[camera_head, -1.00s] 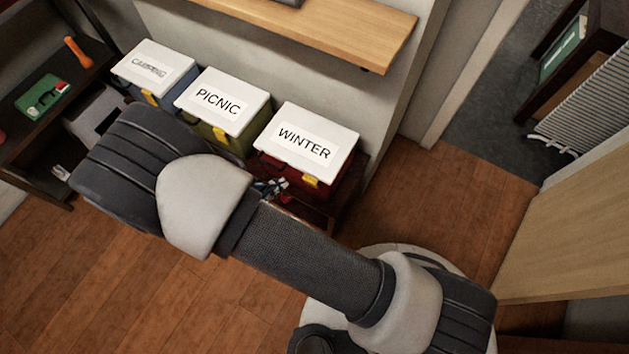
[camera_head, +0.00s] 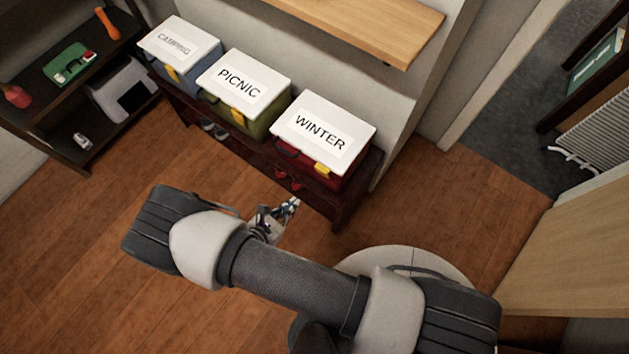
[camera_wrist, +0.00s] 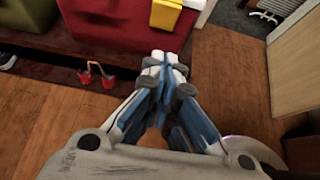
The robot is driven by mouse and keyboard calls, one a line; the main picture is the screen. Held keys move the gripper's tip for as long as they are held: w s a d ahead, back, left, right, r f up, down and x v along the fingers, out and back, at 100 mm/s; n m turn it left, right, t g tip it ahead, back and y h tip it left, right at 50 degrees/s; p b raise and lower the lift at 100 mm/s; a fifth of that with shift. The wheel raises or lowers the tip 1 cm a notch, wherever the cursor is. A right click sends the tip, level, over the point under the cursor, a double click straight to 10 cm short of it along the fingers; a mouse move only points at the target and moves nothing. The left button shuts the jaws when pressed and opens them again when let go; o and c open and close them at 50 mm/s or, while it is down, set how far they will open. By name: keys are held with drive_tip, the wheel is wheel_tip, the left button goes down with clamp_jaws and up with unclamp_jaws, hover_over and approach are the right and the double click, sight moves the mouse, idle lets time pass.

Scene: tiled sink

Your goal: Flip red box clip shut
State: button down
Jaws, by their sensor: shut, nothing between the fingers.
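The red box (camera_head: 312,174) has a white lid (camera_head: 350,117) labelled WINTER and stands at the right end of a low dark-red bench. Its yellow clip (camera_head: 323,169) is on the front face, just under the lid; the clip also shows in the wrist view (camera_wrist: 165,14). I cannot tell from its small size whether it is fully latched. My gripper (camera_head: 293,203) is in front of the bench, below and apart from the box. In the wrist view my gripper (camera_wrist: 166,62) has its blue-grey fingers together, with nothing between them.
A green PICNIC box (camera_head: 236,118) and a blue CAMPING box (camera_head: 183,75) stand to the left on the bench (camera_head: 345,205). Shoes sit on its lower shelf. A wooden shelf (camera_head: 370,25) overhangs behind. Floor in front is clear.

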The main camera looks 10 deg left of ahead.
sight(322, 172)
drive_tip(key=w+r+b+x, duration=0.1)
drive_tip(key=r+b+x, duration=0.1)
drive_tip(key=x, duration=1)
drive_tip(key=shift+w+d+b, duration=0.25)
drive_tip(key=shift+w+b, duration=0.05)
drive_tip(key=shift+b, duration=0.6)
drive_tip(key=shift+r, duration=0.15)
